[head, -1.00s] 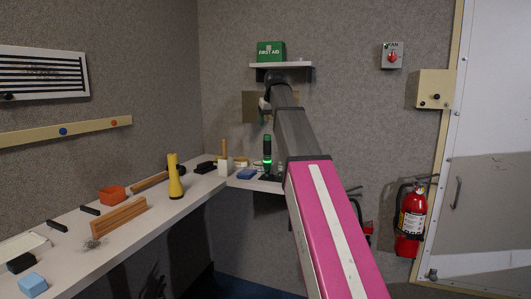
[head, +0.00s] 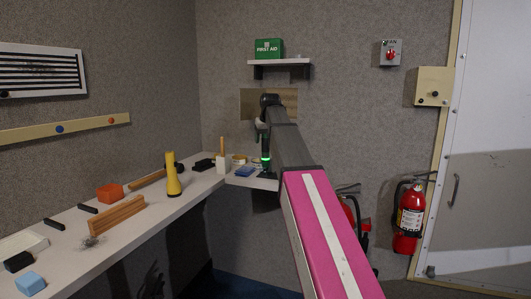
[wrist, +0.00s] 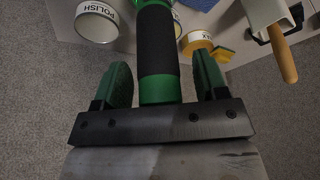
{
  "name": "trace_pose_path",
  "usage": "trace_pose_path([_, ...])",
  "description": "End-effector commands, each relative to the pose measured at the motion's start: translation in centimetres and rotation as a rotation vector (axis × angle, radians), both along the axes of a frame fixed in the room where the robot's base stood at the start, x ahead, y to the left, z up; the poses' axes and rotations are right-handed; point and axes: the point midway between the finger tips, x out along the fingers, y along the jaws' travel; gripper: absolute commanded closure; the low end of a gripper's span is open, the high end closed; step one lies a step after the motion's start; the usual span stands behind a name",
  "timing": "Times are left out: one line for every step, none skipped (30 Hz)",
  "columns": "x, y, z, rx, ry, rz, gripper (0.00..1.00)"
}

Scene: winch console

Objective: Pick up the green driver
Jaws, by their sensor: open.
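The green driver (head: 265,147) stands upright at the far end of the counter, with a dark grip and a glowing green ring low on it. In the wrist view the driver (wrist: 157,45) shows a black grip with green bands and lies between my two fingers. My gripper (wrist: 164,78) is open, with a green-padded finger on each side of the driver and a visible gap on both sides. In the head view my gripper (head: 262,124) is at the driver's upper end, partly hidden by my arm.
A white holder with a wooden handle (head: 222,163), a blue cloth (head: 245,172) and tins, including a polish tin (wrist: 97,22), stand close to the driver. A yellow flashlight (head: 173,176) stands further left on the counter. A shelf (head: 280,62) with a first aid box is above.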

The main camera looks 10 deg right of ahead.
Motion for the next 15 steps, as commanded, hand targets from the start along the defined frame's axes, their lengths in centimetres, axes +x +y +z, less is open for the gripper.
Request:
trace_pose_path([0.13, 0.02, -0.35, 0.000, 0.001, 0.000, 0.34])
trace_pose_path([0.16, 0.02, -0.43, 0.000, 0.001, 0.000, 0.34])
trace_pose_path([0.18, 0.03, -0.47, 0.000, 0.001, 0.000, 0.34])
trace_pose_path([0.18, 0.03, -0.46, 0.000, 0.000, 0.000, 0.34])
trace_pose_path([0.17, 0.03, -0.45, 0.000, 0.000, 0.000, 0.34])
trace_pose_path([0.17, 0.02, -0.43, 0.000, 0.000, 0.000, 0.34])
trace_pose_path([0.17, 0.02, -0.43, 0.000, 0.000, 0.000, 0.34])
trace_pose_path([0.17, 0.02, -0.43, 0.000, 0.000, 0.000, 0.37])
trace_pose_path([0.16, 0.02, -0.42, 0.000, 0.000, 0.000, 0.50])
trace_pose_path([0.16, 0.02, -0.42, 0.000, 0.000, 0.000, 0.60])
trace_pose_path([0.16, 0.03, -0.42, 0.000, 0.000, 0.000, 0.70])
trace_pose_path([0.16, 0.03, -0.42, 0.000, 0.000, 0.000, 0.83])
trace_pose_path([0.16, 0.02, -0.41, 0.000, 0.000, 0.000, 0.92])
trace_pose_path([0.16, 0.02, -0.41, 0.000, 0.000, 0.000, 0.94])
trace_pose_path([0.18, 0.03, -0.38, 0.000, 0.000, 0.000, 0.99])
